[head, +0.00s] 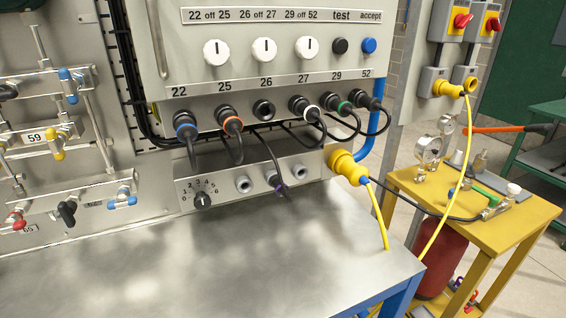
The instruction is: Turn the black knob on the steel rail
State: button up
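The black knob (202,200) sits at the left end of the steel rail (216,205), low on the panel just above the metal bench. A printed scale with numbers from 0 to 6 arcs over it. Its pointer looks roughly upward, but the exact setting is too small to tell. Several round sockets run along the rail to the knob's right, and a cable with a purple ring is plugged into one. My gripper is not in view, and nothing covers the knob.
Black cables (272,155) hang from the connectors above the rail. A large yellow plug (346,165) sticks out at the rail's right end. Valves and pipes (60,145) stand at left. The bench top (200,265) is clear. A yellow table (475,215) stands at right.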

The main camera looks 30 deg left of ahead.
aim_at(202, 200)
jog(key=u, duration=3)
jog(key=k, duration=0.2)
jog(key=z, duration=0.3)
